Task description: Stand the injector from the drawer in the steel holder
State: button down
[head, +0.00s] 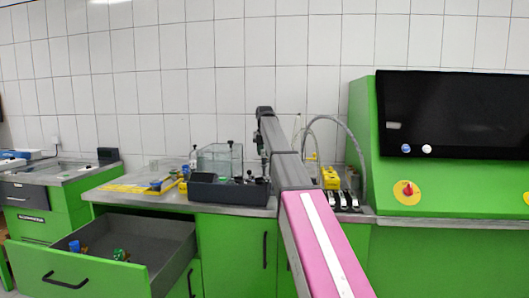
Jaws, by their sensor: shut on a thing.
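My gripper (262,150) is at the far end of my outstretched arm, pointing down above the worktop. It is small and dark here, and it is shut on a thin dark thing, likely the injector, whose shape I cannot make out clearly. The open green drawer (92,272) at lower left holds a blue-topped piece (74,246) and a green piece (120,255). I cannot pick out the steel holder for certain; my arm hides part of the worktop.
A dark grey tray (229,193) with black-knobbed pieces stands at the worktop's front edge, before a clear glass tank (215,159). Yellow and blue items (157,185) lie left. Right of my arm are a yellow block (330,178), grey hoses and the green test bench (440,245).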

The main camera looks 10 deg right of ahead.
aim_at(264, 161)
jog(key=shift+f, duration=2.3)
dwell(1.0)
jog(key=c, duration=0.7)
grip_release()
jog(key=shift+r, duration=3.5)
